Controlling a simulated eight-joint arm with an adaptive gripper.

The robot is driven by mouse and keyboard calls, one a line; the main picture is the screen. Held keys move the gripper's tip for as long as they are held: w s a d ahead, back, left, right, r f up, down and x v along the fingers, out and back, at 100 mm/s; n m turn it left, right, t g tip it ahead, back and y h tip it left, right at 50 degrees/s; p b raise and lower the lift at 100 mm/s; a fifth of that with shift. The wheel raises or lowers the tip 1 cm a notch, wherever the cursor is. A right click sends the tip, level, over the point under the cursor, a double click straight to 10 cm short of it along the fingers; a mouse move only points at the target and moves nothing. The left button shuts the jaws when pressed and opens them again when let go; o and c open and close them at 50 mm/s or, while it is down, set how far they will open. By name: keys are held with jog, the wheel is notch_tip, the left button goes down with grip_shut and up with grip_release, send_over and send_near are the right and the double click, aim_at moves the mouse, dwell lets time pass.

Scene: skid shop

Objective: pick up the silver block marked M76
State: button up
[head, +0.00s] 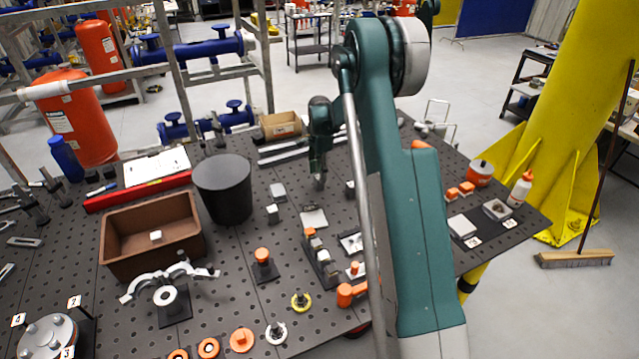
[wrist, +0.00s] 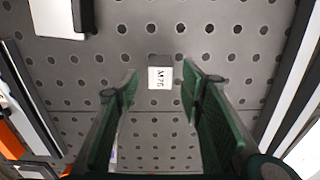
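The silver block marked M76 (wrist: 160,77) stands on the dark perforated table in the wrist view. Its pale top face carries the black label, and a grey side shows behind it. My gripper (wrist: 159,85) is open, with its two green fingers on either side of the block in the picture and clear gaps between. I cannot tell how far above the block the fingertips are. In the head view my gripper (head: 319,184) points down over the table's middle. I cannot pick out the marked block for sure in the head view.
A larger pale-topped block (wrist: 60,16) stands at the wrist view's upper left. In the head view a black bin (head: 222,190) and a brown box (head: 150,222) stand left of my gripper. Metal bars (head: 290,150) lie behind it. A flat silver plate (head: 314,218) lies in front.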

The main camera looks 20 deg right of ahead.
jog(key=shift+f, duration=1.45)
jog(key=shift+c, duration=0.5)
jog(key=c, duration=1)
